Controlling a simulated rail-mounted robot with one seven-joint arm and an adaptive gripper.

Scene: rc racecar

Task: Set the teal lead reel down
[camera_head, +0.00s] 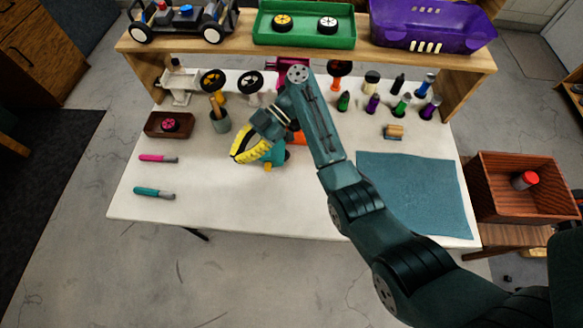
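The teal lead reel (278,156) shows only in part, as a teal patch at the end of my arm above the middle of the white table (235,205). A yellow and black piece (243,145) sits right against it on the left, and a small yellow bit shows below it. My gripper (264,146) points down at the reel, and the two overlap in the picture. The fingertips are hard to make out, so I cannot tell whether they are closed on the reel. I also cannot tell whether the reel touches the table.
A teal mat (415,195) lies at the right of the table. A pencil cup (220,121), a brown tray (168,125), a pink marker (158,158) and a teal marker (153,193) are at the left. Several small bottles stand at the back right. The front middle is clear.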

